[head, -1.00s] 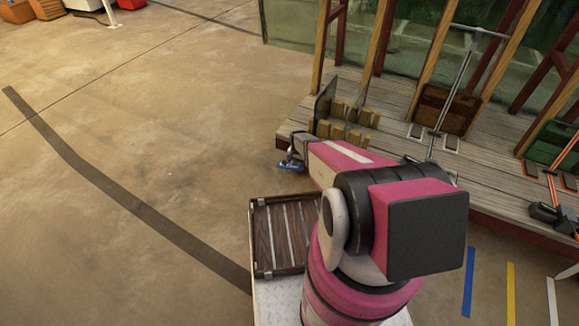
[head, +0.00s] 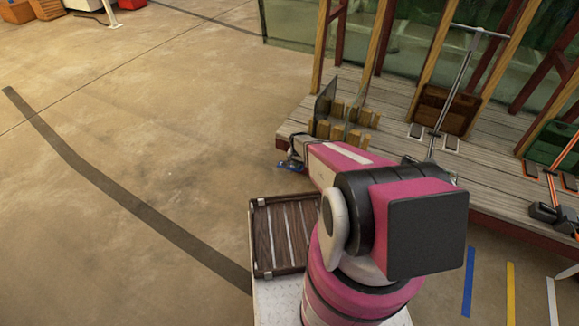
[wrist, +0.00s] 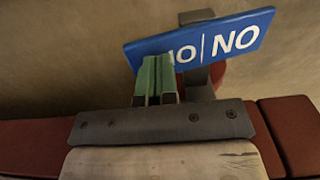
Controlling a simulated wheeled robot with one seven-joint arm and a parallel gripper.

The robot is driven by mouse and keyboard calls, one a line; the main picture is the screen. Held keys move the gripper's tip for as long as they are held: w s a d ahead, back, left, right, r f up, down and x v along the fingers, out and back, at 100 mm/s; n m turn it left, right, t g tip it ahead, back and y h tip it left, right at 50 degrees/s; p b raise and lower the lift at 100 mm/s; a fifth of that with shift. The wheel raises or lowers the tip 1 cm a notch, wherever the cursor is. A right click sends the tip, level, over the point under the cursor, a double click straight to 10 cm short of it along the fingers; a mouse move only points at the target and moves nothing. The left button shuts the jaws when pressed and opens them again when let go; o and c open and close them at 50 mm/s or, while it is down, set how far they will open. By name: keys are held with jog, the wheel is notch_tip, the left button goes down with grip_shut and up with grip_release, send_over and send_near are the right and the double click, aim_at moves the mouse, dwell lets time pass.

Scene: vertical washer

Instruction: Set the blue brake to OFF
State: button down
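The blue brake plate (wrist: 205,40) shows in the wrist view, tilted, with white letters. Its right word reads "NO" in the picture, which is "ON" upside down. The left word is partly hidden by my fingers. A grey bracket (wrist: 200,88) stands behind the plate. My gripper (wrist: 158,62) has two green-padded fingers close together, shut, overlapping the plate's lower left part. I cannot tell if they touch it. In the head view, the blue brake (head: 287,165) is a small patch beside my gripper (head: 296,158), at the platform's left end.
A dark red beam (wrist: 285,130) runs along the platform edge behind my gripper. The wooden platform (head: 400,105) carries upright posts and a brown box (head: 440,112). A slatted tray (head: 283,232) sits beside my arm. The floor at left is clear.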

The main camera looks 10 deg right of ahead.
jog(key=shift+f, duration=0.6)
dwell(0.3)
jog(key=shift+r, duration=3.55)
jog(key=s+r+n, duration=0.3)
jog(key=s+r, duration=0.7)
jog(key=r, duration=0.5)
jog(key=s+r+n, duration=0.4)
jog(key=s+r, duration=0.7)
jog(key=r, duration=0.5)
jog(key=shift+s, duration=0.15)
jog(key=shift+f, duration=0.1)
